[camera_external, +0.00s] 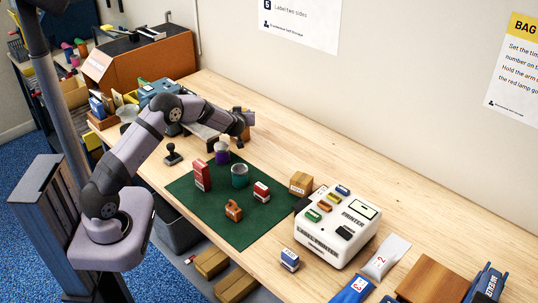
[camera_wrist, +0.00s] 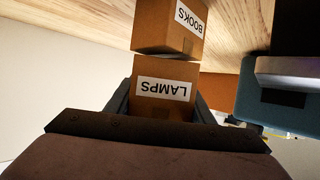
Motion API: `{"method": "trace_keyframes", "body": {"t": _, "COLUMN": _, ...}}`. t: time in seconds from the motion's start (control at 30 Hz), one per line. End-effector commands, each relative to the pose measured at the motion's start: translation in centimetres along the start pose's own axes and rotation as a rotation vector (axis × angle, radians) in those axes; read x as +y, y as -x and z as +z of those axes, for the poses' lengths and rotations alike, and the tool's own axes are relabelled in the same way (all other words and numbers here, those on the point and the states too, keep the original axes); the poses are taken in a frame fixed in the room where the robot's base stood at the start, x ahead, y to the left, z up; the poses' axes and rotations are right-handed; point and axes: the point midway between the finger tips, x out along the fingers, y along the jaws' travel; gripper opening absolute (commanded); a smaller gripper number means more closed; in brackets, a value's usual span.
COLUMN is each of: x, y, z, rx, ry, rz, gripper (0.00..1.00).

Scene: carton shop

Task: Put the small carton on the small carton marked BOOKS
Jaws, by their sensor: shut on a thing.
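My gripper (camera_external: 244,122) is at the back of the bench, near the wall. In the wrist view, my gripper (camera_wrist: 162,104) is shut on a small brown carton (camera_wrist: 163,90) with a white LAMPS label, upside down in that picture. A second brown carton, marked BOOKS (camera_wrist: 160,28), shows right beside it, on the wooden bench side. The wrist picture is inverted, so the LAMPS carton appears to be above the BOOKS carton. Their edges look very close; I cannot tell whether they touch. In the external view both are mostly hidden by my gripper.
Another small carton (camera_external: 300,183) stands beside a white printer (camera_external: 338,228). The bench right of my gripper is clear.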

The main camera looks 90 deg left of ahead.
Motion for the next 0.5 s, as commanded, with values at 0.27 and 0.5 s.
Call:
{"method": "trace_keyframes", "body": {"t": 0.27, "x": 0.03, "y": -0.19, "z": 0.38, "rx": 0.002, "ry": 0.001, "rz": 0.001, "gripper": 0.26}}
{"method": "trace_keyframes", "body": {"t": 0.5, "x": 0.02, "y": -0.33, "z": 0.75, "rx": 0.001, "ry": 0.001, "rz": 0.0, "gripper": 0.51}}
